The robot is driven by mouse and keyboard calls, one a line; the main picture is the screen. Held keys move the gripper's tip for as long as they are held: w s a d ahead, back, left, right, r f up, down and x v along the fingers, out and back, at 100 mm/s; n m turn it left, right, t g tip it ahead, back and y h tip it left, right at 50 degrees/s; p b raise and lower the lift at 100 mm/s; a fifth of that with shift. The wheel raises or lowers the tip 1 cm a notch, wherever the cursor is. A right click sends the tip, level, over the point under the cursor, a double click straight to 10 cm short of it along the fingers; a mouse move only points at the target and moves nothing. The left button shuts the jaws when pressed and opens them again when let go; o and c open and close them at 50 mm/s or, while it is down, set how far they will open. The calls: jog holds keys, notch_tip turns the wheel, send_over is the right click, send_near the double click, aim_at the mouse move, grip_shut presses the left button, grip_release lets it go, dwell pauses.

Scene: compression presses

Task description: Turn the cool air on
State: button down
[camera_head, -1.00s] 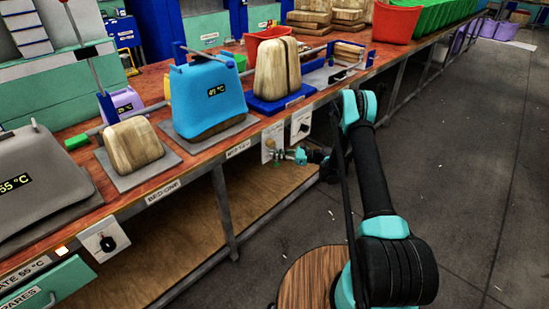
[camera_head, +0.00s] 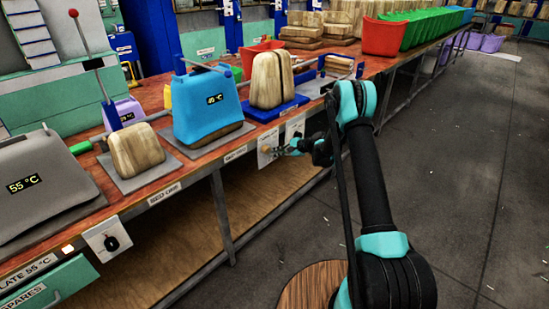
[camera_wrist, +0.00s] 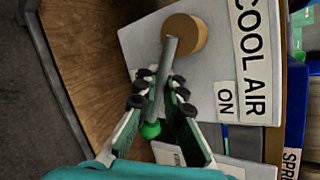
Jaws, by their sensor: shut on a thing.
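The cool air control is a pale panel (camera_wrist: 222,60) with a "COOL AIR" label and an "ON" label. On it a tan round hub (camera_wrist: 186,34) carries a grey lever (camera_wrist: 166,75) with a green ball end (camera_wrist: 151,130). In the wrist view the lever runs down and slightly left from the hub. My gripper (camera_wrist: 158,92) is shut on the lever, between the hub and the green ball. In the head view the panel (camera_head: 266,156) hangs on the bench's front edge, with my gripper (camera_head: 288,149) at its right side.
A blue press cover (camera_head: 210,105) with a temperature display stands on the bench above. A wooden form on a blue base (camera_head: 265,112) is beside it. A grey 55 °C platen (camera_head: 45,185) is at left. Another panel with a black knob (camera_head: 108,238) hangs below.

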jog(key=shift+w+d+r+n+t+h, duration=0.15)
jog(key=shift+d+r+n+t+h, duration=0.05)
jog(key=shift+r+n+t+h, duration=0.5)
jog(key=shift+w+r+n+t+h, duration=0.1)
jog(key=shift+r+n+t+h, duration=0.45)
jog(key=shift+n+t+h, duration=0.35)
jog(key=shift+d, duration=0.1)
jog(key=c, duration=1.9)
grip_release()
jog(key=shift+r, duration=0.1)
jog(key=v, duration=1.2)
jog(key=shift+w, duration=0.1)
jog(key=shift+d, duration=0.1)
